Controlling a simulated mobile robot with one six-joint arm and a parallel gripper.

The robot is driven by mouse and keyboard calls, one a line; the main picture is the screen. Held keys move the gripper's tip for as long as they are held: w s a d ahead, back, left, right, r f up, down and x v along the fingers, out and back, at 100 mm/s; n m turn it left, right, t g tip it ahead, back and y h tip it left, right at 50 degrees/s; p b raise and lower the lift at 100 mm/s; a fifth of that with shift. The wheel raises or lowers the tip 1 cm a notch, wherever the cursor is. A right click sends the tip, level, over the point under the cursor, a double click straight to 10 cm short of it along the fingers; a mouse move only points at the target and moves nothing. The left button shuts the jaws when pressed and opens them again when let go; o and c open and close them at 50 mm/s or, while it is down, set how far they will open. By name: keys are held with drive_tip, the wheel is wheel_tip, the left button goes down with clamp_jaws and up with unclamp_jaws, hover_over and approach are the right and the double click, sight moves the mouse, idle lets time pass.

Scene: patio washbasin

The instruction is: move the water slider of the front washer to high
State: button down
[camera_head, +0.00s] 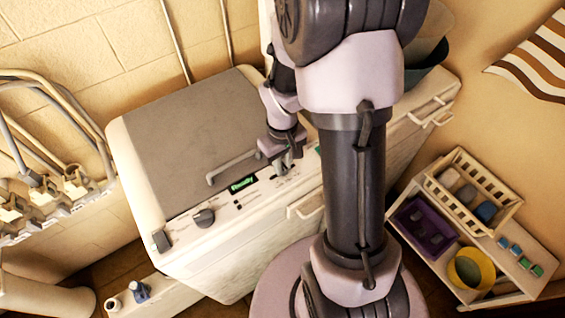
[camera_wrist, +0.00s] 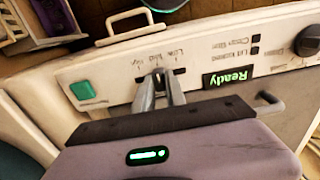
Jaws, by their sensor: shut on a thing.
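The front washer (camera_head: 232,228) is cream with a grey lid, and its panel has a green "Ready" display (camera_head: 242,184), also visible in the wrist view (camera_wrist: 228,77). The water slider (camera_wrist: 158,72) sits in a short dark slot with labels that seem to read high at left, med in the middle and low at right. My gripper (camera_wrist: 160,82) is shut on the slider knob, near the middle of the slot. The fingertips hide most of the knob. In the head view my gripper (camera_head: 288,162) is down at the panel.
A round dial (camera_head: 204,217) and small buttons (camera_wrist: 255,44) share the panel. A green square button (camera_wrist: 83,90) lies left of the slider in the wrist view. A lid handle (camera_head: 232,167) is close to my gripper. A shelf with baskets (camera_head: 470,190) stands at right.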

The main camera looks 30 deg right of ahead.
sight(293, 166)
drive_tip(key=d, duration=0.3)
drive_tip(key=shift+w+d, duration=0.1)
drive_tip(key=shift+d, duration=0.05)
drive_tip(key=c, duration=1.7)
unclamp_jaws()
drive_tip(key=o, duration=0.3)
drive_tip(key=shift+d, duration=0.15)
drive_tip(key=shift+o, duration=0.2)
